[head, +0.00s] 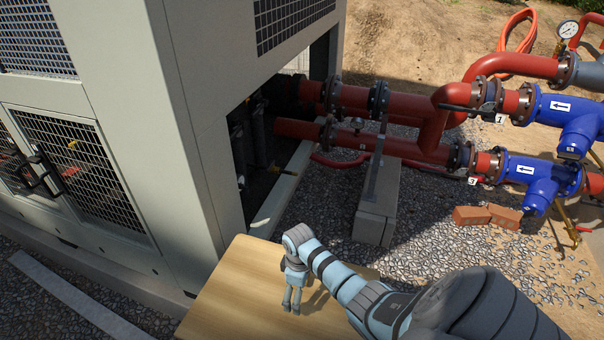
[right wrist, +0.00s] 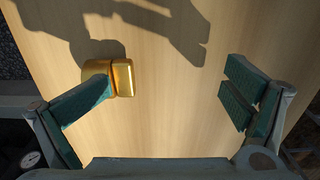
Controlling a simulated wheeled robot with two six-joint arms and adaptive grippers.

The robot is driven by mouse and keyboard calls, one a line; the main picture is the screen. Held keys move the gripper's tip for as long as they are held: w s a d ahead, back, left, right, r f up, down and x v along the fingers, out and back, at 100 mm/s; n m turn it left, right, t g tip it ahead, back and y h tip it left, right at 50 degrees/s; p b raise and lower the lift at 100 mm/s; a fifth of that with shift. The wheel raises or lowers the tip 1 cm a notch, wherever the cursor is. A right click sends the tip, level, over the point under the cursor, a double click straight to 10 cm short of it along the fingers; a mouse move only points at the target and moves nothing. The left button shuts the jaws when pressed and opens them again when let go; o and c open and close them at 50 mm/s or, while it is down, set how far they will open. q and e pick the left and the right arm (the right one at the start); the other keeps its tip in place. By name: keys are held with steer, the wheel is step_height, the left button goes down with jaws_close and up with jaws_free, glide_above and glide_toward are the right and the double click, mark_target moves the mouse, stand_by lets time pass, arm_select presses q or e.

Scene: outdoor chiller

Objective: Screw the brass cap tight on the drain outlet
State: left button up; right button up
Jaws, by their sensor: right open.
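The brass cap (right wrist: 124,78) lies on the pale wooden board in the right wrist view. It is shiny and gold-coloured, and a finger of my right gripper (right wrist: 172,90) partly covers its left side. I cannot tell if that finger touches it. The gripper is open, with bare wood between its fingers. In the head view my right gripper (head: 291,307) points down over the board, and the cap cannot be made out there. A brass fitting (head: 567,222) hangs below the lower blue strainer at the right; I cannot tell whether it is the drain outlet. My left gripper is out of view.
The wooden board (head: 232,282) lies beside the grey chiller cabinet (head: 195,120). Red pipes (head: 405,103) run from it to the blue strainers (head: 530,170). A concrete block (head: 377,212) and bricks (head: 488,216) rest on the gravel. Open gravel (head: 440,240) lies between board and strainers.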

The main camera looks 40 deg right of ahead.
steer(key=shift+r+p, duration=0.7)
steer(key=shift+r, duration=3)
steer(key=shift+r, duration=0.1)
